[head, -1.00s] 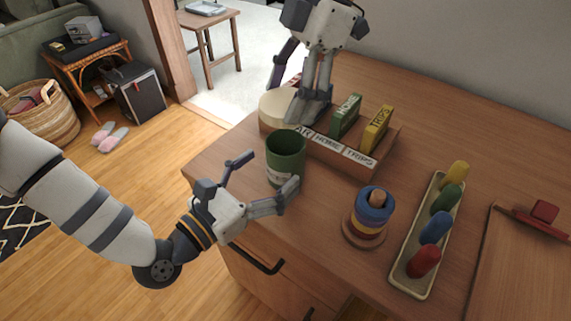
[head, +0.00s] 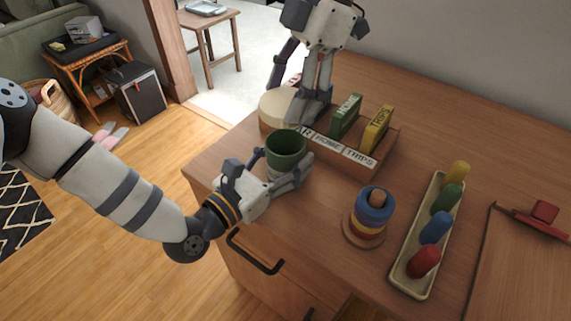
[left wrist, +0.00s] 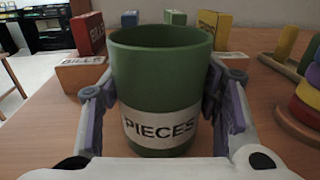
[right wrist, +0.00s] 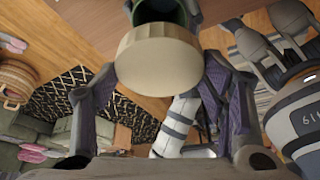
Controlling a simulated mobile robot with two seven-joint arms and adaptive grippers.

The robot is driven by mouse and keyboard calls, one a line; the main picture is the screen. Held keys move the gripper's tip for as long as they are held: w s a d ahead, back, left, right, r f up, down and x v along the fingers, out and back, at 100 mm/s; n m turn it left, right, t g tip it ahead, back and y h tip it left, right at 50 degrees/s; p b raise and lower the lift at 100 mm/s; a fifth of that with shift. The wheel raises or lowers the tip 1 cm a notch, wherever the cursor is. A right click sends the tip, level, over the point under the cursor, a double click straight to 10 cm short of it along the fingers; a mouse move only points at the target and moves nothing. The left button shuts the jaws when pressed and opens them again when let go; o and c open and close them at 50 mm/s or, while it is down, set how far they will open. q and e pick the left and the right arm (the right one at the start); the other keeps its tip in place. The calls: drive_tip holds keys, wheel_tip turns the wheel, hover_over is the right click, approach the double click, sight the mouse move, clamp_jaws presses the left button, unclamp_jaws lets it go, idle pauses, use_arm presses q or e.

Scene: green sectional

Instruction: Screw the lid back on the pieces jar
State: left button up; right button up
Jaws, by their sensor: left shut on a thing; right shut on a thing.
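The green pieces jar (head: 286,146) stands upright on the cabinet top near its left edge, with its mouth uncovered. Its white PIECES label (left wrist: 160,128) faces the left wrist camera. My left gripper (head: 281,177) is shut around the jar's sides; its fingers show on both sides in the left wrist view (left wrist: 165,100). The round cream lid (head: 276,106) is behind the jar, apart from it. My right gripper (head: 308,108) reaches down from above and is shut on the lid, which also shows between its fingers in the right wrist view (right wrist: 158,60).
A wooden rack (head: 345,157) with upright green and yellow boxes stands right of the jar. A ring stacker (head: 370,215) and a tray (head: 408,270) of coloured pegs are further right. Bare wood lies between the jar and the stacker.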

hover_over(288, 135)
drive_tip(key=s, duration=0.3)
drive_tip(key=shift+f, duration=2.5)
drive_tip(key=shift+f, duration=0.9)
drive_tip(key=shift+f, duration=0.55)
drive_tip(key=m+t, duration=0.1)
drive_tip(key=m, duration=0.3)
drive_tip(key=shift+s+y, duration=0.15)
drive_tip(key=shift+y, duration=0.15)
drive_tip(key=m+t, duration=0.1)
drive_tip(key=m, duration=0.2)
drive_tip(key=shift+s+t, duration=0.1)
drive_tip(key=shift+t, duration=0.3)
drive_tip(key=m+t, duration=0.1)
drive_tip(key=m, duration=0.3)
drive_tip(key=shift+s+h, duration=0.1)
drive_tip(key=shift+h, duration=0.3)
drive_tip(key=m+t, duration=0.1)
drive_tip(key=m, duration=0.1)
drive_tip(key=m+t+h, duration=0.1)
drive_tip(key=m, duration=0.2)
drive_tip(key=shift+a, duration=0.1)
